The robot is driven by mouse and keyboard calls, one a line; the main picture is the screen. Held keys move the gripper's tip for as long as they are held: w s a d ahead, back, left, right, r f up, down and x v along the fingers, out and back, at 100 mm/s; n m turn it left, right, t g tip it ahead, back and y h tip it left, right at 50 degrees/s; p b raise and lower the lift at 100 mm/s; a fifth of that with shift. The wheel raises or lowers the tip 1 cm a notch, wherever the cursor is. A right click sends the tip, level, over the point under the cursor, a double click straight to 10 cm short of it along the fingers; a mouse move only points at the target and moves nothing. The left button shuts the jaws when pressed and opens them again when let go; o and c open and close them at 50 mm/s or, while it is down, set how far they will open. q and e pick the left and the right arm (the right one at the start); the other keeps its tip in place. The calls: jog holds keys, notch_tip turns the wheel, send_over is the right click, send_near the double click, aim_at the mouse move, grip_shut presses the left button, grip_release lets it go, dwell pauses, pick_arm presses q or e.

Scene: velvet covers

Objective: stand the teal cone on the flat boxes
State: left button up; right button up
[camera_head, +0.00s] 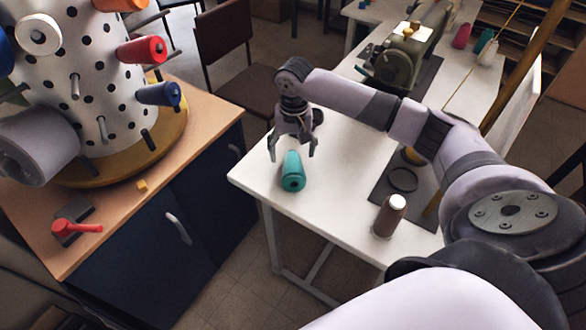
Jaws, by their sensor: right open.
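A teal cone (293,172) is on the white table (258,180) near its left corner. It appears to lie on its side, with the end that has a dark hole facing me. My right gripper (292,155) points down at the cone's far end, its fingers spread wide and empty. I cannot tell whether a finger touches the cone. I cannot make out the flat boxes for certain. My left gripper is not in view.
A brown spool (390,216) stands upright at the table's front right. A sewing machine (405,55) stands farther back. Left is a wooden-topped cabinet (205,110) with a dotted spool rack (85,75) and a red-handled tool (78,227). A floor gap separates cabinet and table.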

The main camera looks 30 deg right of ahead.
aim_at(293, 159)
notch_tip(293, 159, down, 5)
jog(key=shift+s+r, duration=0.1)
jog(key=shift+s, duration=0.05)
jog(key=shift+c, duration=0.6)
jog(key=c, duration=1.3)
jog(key=shift+r, duration=0.1)
notch_tip(293, 159, up, 20)
jog(key=s+a+f+n, duration=0.2)
jog(key=s+a+n, duration=0.1)
jog(key=s+a, duration=0.4)
jog(key=s+a+f+n, duration=0.3)
jog(key=s+a, duration=0.3)
jog(key=s, duration=0.2)
jog(key=shift+a, duration=0.35)
